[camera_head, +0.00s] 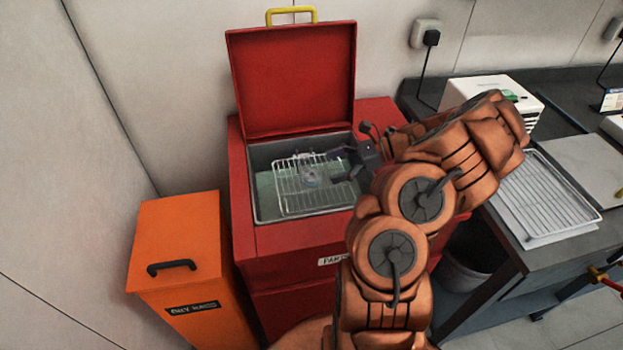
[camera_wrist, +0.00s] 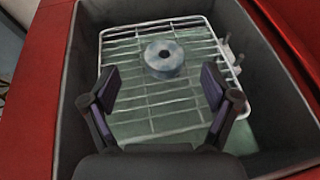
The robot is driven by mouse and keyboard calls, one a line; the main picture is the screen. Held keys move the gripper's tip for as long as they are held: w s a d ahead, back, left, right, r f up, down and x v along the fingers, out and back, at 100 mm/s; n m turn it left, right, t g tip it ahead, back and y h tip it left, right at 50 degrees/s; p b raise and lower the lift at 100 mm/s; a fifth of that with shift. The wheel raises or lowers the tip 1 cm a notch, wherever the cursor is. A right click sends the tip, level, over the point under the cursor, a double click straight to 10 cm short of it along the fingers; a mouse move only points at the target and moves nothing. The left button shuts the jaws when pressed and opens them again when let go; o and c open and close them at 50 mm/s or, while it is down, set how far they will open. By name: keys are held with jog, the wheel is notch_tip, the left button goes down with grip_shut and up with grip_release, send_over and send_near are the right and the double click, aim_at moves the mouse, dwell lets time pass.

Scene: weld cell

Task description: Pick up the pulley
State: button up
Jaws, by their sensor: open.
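The pulley (camera_wrist: 164,59) is a grey metal disc with a dark centre hole. It lies on a wire rack (camera_wrist: 146,101) inside the basin of the red parts washer (camera_head: 295,236). In the head view the pulley (camera_head: 311,177) is small and pale on the rack. My gripper (camera_wrist: 158,84) is open and empty. In the wrist view its two dark fingers are spread wide, with the pulley ahead of them, near the far end of the rack. In the head view my gripper (camera_head: 341,166) is at the right side of the basin, beside the pulley.
The washer's red lid (camera_head: 292,80) stands open behind the basin, and dark basin walls (camera_wrist: 259,75) surround the rack. An orange bin (camera_head: 178,240) stands at left. At right, a grey bench (camera_head: 560,250) holds a white box (camera_head: 512,92) and a wire tray (camera_head: 548,200).

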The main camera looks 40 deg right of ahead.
aim_at(310, 174)
jog(key=shift+d+f, duration=0.2)
jog(key=shift+f, duration=0.05)
jog(key=shift+p+x, duration=0.65)
jog(key=shift+x, duration=0.95)
jog(key=shift+d+f+p+x, duration=0.1)
jog(key=shift+p+x, duration=0.35)
jog(key=shift+x, duration=0.65)
jog(key=shift+d+f+p+x, duration=0.15)
jog(key=shift+p+x, duration=0.25)
jog(key=shift+x, duration=0.75)
jog(key=shift+w+r, duration=0.1)
grip_shut()
jog(key=shift+r, duration=0.15)
